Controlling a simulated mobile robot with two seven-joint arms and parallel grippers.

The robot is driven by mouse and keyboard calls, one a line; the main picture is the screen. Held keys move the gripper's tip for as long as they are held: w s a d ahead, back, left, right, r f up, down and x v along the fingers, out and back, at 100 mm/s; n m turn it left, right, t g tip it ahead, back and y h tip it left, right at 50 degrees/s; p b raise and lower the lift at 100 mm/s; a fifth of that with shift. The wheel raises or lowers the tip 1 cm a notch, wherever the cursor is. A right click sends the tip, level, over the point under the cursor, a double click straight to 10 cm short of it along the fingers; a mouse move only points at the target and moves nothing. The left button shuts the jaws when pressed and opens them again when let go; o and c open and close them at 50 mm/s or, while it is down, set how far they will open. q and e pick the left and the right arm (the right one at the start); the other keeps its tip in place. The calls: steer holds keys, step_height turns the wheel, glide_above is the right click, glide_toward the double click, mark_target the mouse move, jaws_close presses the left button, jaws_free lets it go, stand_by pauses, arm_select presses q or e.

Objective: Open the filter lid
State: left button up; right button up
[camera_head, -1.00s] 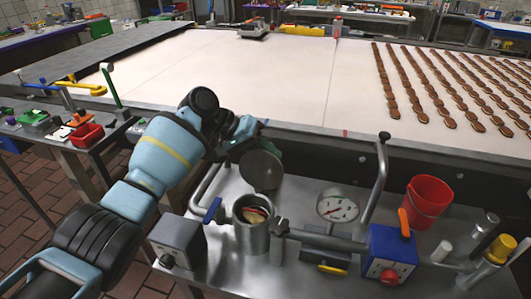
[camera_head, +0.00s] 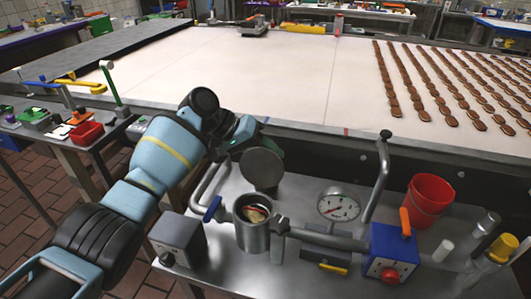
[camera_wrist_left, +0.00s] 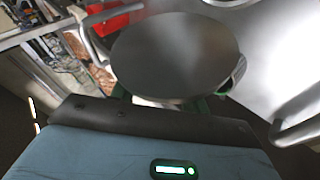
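The filter is a metal cylinder (camera_head: 252,236) on the steel bench, its top uncovered and red and cream contents showing inside. Its round grey lid (camera_head: 262,168) stands raised and steep behind the opening. The lid also fills the middle of the left wrist view (camera_wrist_left: 176,58). My left gripper (camera_head: 246,146) is just behind the lid's upper part. In the left wrist view its green fingers (camera_wrist_left: 172,92) show at both sides below the lid, spread apart; their tips are hidden by the lid, so contact is unclear. My right gripper is in no view.
A pressure gauge (camera_head: 339,204), a pipe with a blue-handled valve (camera_head: 212,209), a blue box (camera_head: 389,253) and a red bucket (camera_head: 428,198) crowd the bench. A grey box (camera_head: 177,242) stands left of the filter. The conveyor (camera_head: 230,75) lies behind.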

arm_select(q)
steer(key=v, duration=0.8)
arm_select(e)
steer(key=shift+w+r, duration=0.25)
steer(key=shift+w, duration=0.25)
arm_select(q)
steer(key=shift+f, duration=0.1)
